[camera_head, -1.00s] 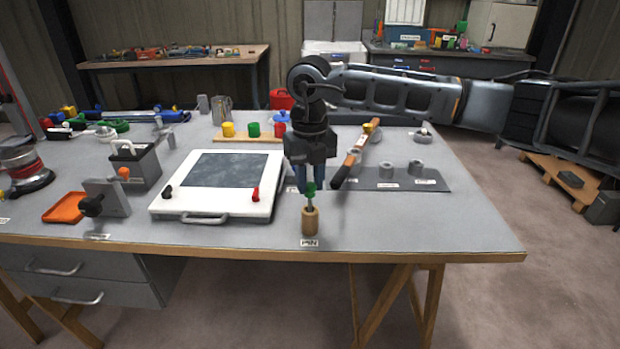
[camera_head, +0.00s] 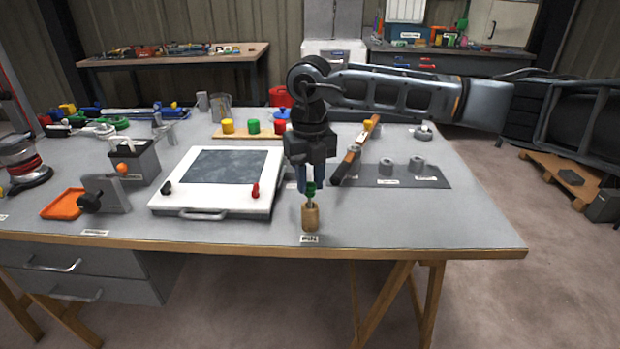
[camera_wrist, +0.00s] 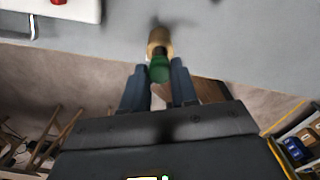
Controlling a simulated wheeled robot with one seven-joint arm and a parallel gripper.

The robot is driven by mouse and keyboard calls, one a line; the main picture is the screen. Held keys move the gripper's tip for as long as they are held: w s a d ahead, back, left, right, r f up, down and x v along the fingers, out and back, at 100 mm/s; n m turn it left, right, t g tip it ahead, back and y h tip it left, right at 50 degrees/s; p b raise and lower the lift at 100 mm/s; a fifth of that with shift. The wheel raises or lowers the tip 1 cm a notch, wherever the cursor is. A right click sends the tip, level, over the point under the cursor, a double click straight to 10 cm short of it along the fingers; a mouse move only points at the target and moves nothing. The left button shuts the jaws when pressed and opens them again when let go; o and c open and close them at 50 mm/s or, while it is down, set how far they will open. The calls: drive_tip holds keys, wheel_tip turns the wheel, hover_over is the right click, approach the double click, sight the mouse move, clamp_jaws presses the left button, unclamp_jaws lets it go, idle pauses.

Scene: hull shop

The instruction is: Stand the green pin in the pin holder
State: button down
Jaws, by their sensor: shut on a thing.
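The green pin (camera_head: 311,189) has a green head and a thin grey shaft. It is upright at the tan, cylindrical pin holder (camera_head: 310,217), near the table's front edge. The shaft meets the holder's top, and its lower end is hidden there. My gripper (camera_head: 311,184) points down over the holder with its fingers shut on the green head. In the wrist view, the green head (camera_wrist: 159,70) lies between my fingertips (camera_wrist: 158,77), with the holder (camera_wrist: 159,40) directly beyond it.
A white framed panel (camera_head: 165,204) lies left of the holder. A hammer-like tool with a wooden handle (camera_head: 350,158) lies behind and to the right, near a dark mat (camera_head: 400,182) with grey cylinders. The front right tabletop (camera_head: 430,220) is clear.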

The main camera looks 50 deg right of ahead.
drive_tip(key=shift+f+b, duration=1.05)
drive_tip(key=shift+f, duration=0.35)
idle(0.4)
drive_tip(key=shift+c, duration=2)
unclamp_jaws()
drive_tip(key=shift+r, duration=0.1)
drive_tip(key=shift+r+p, duration=2.1)
drive_tip(key=shift+r, duration=1.85)
